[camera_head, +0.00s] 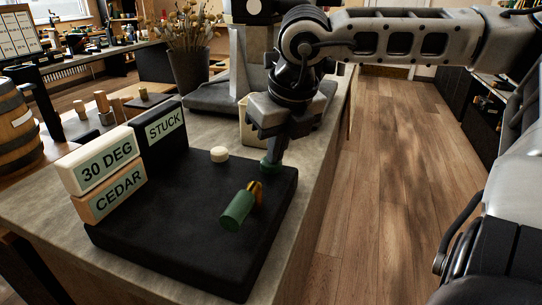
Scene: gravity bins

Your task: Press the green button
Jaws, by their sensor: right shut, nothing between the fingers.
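The green button (268,166) sits near the back right corner of a black pad (150,236). Only part of it shows, because my right gripper (273,154) is over it. The gripper points down with its fingers shut and empty. Its tips meet the button in the picture; I cannot tell whether it is pushed in. A white round button (220,154) is to its left on the pad. A green cylinder (237,211) with a brass-coloured part lies nearer on the pad. My left gripper is not in view.
Labelled blocks reading "30 DEG" (97,165), "CEDAR" (112,200) and "STUCK" (161,134) stand along the pad's left side. A dried-flower vase (188,70) stands behind. A barrel (17,127) is at far left. The pad's front is clear, with open floor to the right.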

